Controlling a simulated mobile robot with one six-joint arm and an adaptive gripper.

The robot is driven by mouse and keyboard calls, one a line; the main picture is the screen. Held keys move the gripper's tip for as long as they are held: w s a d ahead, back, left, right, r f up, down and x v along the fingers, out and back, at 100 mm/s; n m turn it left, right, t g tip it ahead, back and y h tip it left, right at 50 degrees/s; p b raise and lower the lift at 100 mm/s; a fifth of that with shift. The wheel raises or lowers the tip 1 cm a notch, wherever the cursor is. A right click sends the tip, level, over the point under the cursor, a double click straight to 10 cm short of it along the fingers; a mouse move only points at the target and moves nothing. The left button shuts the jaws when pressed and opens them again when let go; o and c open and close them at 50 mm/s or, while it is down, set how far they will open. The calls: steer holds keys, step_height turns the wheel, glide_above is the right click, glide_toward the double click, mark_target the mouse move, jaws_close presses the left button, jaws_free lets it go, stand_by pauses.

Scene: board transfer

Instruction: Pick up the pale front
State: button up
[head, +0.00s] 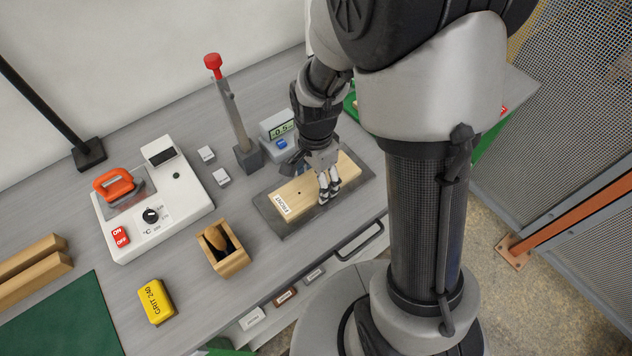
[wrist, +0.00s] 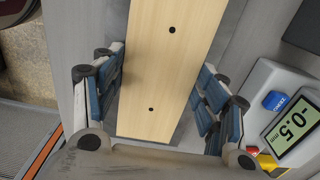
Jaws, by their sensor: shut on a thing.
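The pale front (head: 299,196) is a light wooden board with a "FRONT" label at its near-left end and small dark holes. It lies flat over a dark grey mat (head: 267,213); I cannot tell whether a small gap is under it. My gripper (head: 316,181) comes down from above and is shut across the board's width, past its middle. In the wrist view the pale front (wrist: 165,60) runs between the blue finger pads of my gripper (wrist: 158,88), one on each long side. My gripper hides part of the board in the head view.
A gauge reading -0.5 (head: 279,133) stands close behind the board, and a lever with a red knob (head: 213,66) rises to its left. A wooden box (head: 224,250), a yellow grit block (head: 156,301) and a white heater unit (head: 183,200) stand further left.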

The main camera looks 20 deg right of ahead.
mark_target(316, 182)
step_height(316, 182, up, 20)
steer(key=p, duration=0.6)
steer(key=shift+p, duration=0.4)
